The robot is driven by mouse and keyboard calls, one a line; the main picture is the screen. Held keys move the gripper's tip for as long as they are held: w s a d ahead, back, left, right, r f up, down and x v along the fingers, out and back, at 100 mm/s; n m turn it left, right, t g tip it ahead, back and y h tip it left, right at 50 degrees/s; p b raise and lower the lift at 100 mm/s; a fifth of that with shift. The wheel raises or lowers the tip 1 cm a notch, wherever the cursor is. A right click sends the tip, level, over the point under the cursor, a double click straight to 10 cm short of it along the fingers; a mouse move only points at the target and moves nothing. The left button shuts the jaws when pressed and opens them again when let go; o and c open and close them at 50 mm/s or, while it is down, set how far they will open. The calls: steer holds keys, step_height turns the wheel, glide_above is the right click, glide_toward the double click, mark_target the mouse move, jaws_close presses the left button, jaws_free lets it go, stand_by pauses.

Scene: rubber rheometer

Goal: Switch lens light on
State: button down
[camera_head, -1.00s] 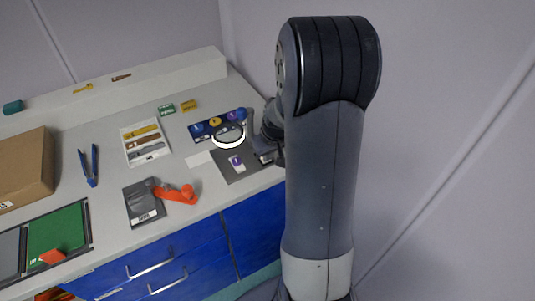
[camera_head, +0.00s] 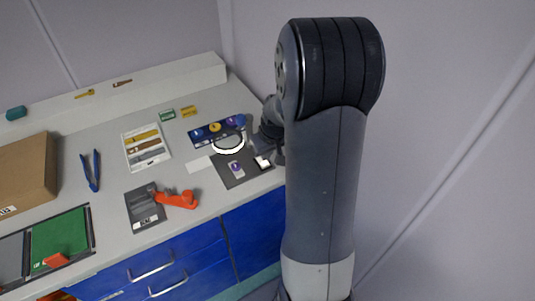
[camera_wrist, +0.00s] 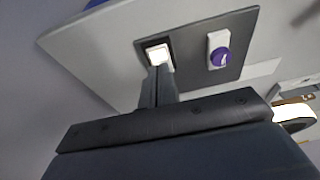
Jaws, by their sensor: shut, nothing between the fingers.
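A dark panel (camera_head: 235,177) lies near the right end of the counter and also shows in the wrist view (camera_wrist: 190,73). It bears a bright white square switch (camera_wrist: 158,55) in a dark frame, which also shows in the head view (camera_head: 262,163). Beside it is a purple knob (camera_wrist: 220,57) on a white plate. The ring-shaped lens light (camera_head: 229,148) looks bright white above the panel; part of it shows in the wrist view (camera_wrist: 294,113). My gripper (camera_wrist: 158,70) is shut and empty, its tips at the switch's near edge. I cannot tell whether they touch it.
A blue panel with several round knobs (camera_head: 217,129) stands behind the ring. To the left are a tray of strips (camera_head: 146,147), a dark device (camera_head: 144,208) with an orange handle (camera_head: 178,199), blue tweezers (camera_head: 90,170) and a cardboard box (camera_head: 25,172). Blue drawers (camera_head: 165,262) are below.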

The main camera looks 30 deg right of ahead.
steer(key=s+v, duration=0.1)
steer(key=v, duration=1.1)
steer(key=shift+s+f, duration=0.2)
steer(key=shift+s, duration=0.15)
glide_above(266, 166)
steer(key=f, duration=1)
steer(key=shift+s, duration=0.25)
steer(key=shift+w+r+g+b, duration=0.4)
steer(key=shift+w+b, duration=0.05)
steer(key=shift+b, duration=0.05)
steer(key=shift+r, duration=0.45)
steer(key=shift+s+r, duration=0.25)
steer(key=shift+r, duration=0.4)
